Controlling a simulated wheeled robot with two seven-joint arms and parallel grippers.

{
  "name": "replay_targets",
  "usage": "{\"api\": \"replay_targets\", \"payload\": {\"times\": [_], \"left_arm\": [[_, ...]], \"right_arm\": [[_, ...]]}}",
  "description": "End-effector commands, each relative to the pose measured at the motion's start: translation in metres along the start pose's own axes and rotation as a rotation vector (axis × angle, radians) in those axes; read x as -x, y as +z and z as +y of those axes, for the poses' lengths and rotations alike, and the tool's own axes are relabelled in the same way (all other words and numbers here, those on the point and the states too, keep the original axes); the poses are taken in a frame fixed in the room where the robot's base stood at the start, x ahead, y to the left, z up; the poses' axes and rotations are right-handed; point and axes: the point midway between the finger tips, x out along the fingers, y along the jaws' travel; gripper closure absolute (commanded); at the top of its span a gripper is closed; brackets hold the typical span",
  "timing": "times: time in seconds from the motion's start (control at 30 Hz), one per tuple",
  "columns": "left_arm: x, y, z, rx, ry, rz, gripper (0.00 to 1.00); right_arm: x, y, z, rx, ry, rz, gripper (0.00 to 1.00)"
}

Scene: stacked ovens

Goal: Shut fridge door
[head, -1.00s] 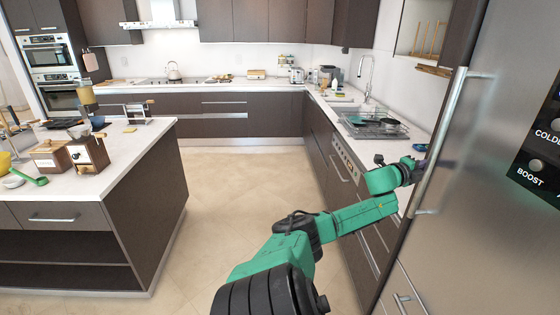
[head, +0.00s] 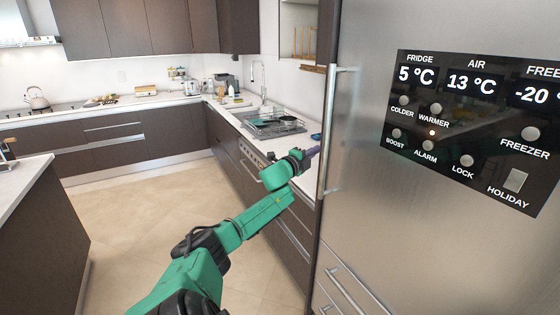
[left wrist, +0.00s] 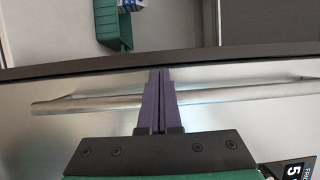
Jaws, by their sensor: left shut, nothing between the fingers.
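The fridge door (head: 370,220) is a tall brushed-metal panel filling the right of the head view. It has a black display panel (head: 470,125) and a long vertical metal handle (head: 340,125) near its left edge. I cannot tell from this angle how far the door stands open. My left gripper (head: 314,152) is at the left side of the handle. In the left wrist view its purple fingers (left wrist: 160,85) are shut and empty, and they overlap the handle bar (left wrist: 240,92). Whether they touch it is unclear. My right gripper is not in view.
A dark edge (left wrist: 60,66) runs beyond the handle in the left wrist view, with a green container (left wrist: 114,28) past it. A counter with a sink and dish rack (head: 268,122) stands left of the fridge. The floor (head: 150,200) in the middle is clear.

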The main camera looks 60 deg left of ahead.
Motion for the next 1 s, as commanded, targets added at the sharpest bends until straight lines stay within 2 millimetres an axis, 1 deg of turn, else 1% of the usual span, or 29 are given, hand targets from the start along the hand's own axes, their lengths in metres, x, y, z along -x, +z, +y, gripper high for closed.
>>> {"api": "replay_targets", "payload": {"times": [0.03, 0.17, 0.37, 0.43, 0.6, 0.77, 1.0], "left_arm": [[0.006, 0.003, 0.005, -0.003, 0.005, -0.001, 1.00], [0.020, 0.008, 0.006, -0.007, 0.007, -0.001, 1.00], [0.046, 0.018, 0.006, -0.007, 0.009, -0.001, 1.00], [0.057, 0.023, 0.006, -0.004, 0.011, -0.002, 1.00], [0.079, 0.032, 0.004, -0.003, 0.010, -0.002, 1.00], [0.089, 0.036, 0.002, -0.003, 0.006, -0.003, 1.00], [0.090, 0.037, 0.001, -0.003, 0.006, -0.004, 1.00]], "right_arm": [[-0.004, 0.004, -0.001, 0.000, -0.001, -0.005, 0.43], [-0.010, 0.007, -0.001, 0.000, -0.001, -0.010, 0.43], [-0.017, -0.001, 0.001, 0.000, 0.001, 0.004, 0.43], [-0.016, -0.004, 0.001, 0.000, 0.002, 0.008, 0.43], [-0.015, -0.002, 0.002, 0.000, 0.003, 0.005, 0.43], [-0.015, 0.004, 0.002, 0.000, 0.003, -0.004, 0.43], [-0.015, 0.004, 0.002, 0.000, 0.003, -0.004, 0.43]]}}
